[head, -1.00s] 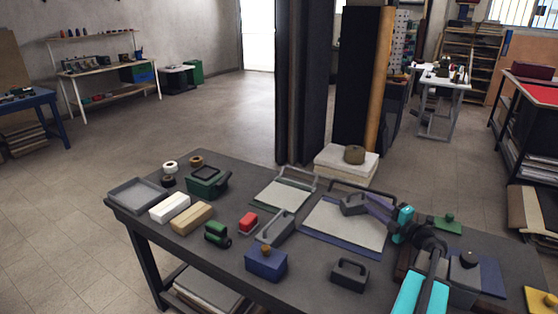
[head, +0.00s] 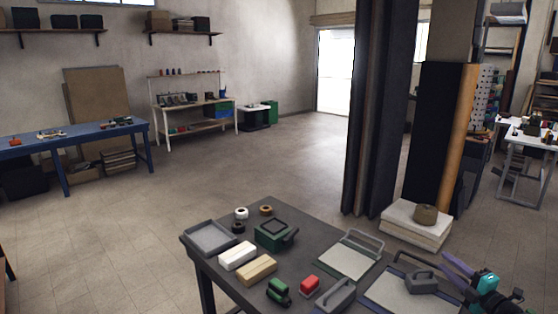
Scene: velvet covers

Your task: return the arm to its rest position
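My arm shows only in part at the lower right of the head view, over the right part of the dark table (head: 330,230). Its cyan and black wrist leads to my gripper (head: 447,266), whose two purple fingers point to the left and appear parted, with nothing seen between them. A grey block with a handle (head: 420,283) lies just left of the fingers on a pale sheet. The rest of my arm is cut off by the frame's lower edge.
The table also holds a grey tray (head: 211,237), white block (head: 237,256), tan block (head: 257,269), green box (head: 273,234) and red block (head: 309,285). Tall dark rolls (head: 378,110) and a white stack (head: 415,224) stand behind it. Open floor lies left.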

